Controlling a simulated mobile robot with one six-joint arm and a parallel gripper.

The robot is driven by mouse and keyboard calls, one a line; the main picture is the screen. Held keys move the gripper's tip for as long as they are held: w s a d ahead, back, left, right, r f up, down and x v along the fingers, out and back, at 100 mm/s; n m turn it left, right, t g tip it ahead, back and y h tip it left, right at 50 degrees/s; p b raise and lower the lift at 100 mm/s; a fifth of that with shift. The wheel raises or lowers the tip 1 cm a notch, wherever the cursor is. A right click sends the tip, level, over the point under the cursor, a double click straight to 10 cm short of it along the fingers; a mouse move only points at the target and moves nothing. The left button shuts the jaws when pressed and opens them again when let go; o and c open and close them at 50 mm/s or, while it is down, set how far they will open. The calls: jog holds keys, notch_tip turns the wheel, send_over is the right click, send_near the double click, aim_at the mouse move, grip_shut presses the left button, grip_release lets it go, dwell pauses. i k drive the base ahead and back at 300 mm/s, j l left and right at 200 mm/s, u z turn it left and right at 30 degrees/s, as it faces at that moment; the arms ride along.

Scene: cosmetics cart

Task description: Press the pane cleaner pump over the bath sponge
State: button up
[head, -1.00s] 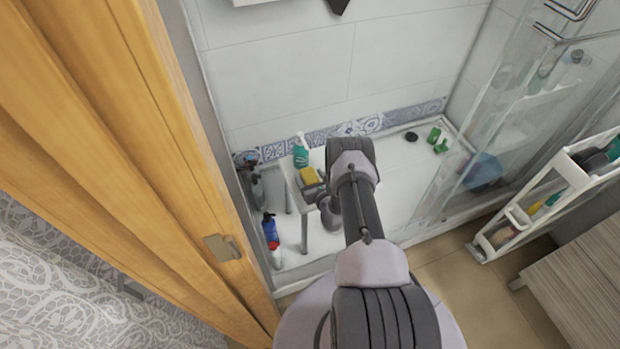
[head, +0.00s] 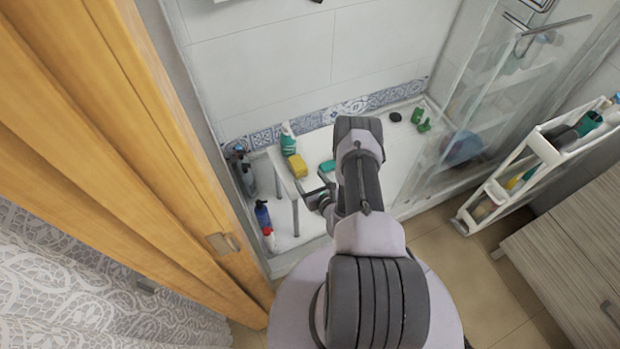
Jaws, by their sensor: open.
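A green bottle with a white top (head: 288,140), which looks like the pane cleaner, stands upright at the back of a small white bench (head: 283,177) in the shower. A yellow block (head: 298,167), which looks like the bath sponge, lies on the bench just in front of the bottle. My gripper (head: 314,193) is open and appears empty, at the front right of the yellow block and apart from the bottle. My arm hides part of the bench's right side.
A small teal item (head: 327,166) lies right of the yellow block. A blue bottle (head: 262,214) and a red-and-white bottle (head: 269,238) stand low at left. A wooden door (head: 150,150) is left; a white cart (head: 545,150) and glass panel (head: 470,110) are right.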

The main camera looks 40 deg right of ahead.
aim_at(285, 124)
jog(key=k+l, duration=0.1)
jog(key=k, duration=0.4)
jog(key=k+l, duration=0.1)
jog(key=k, duration=0.4)
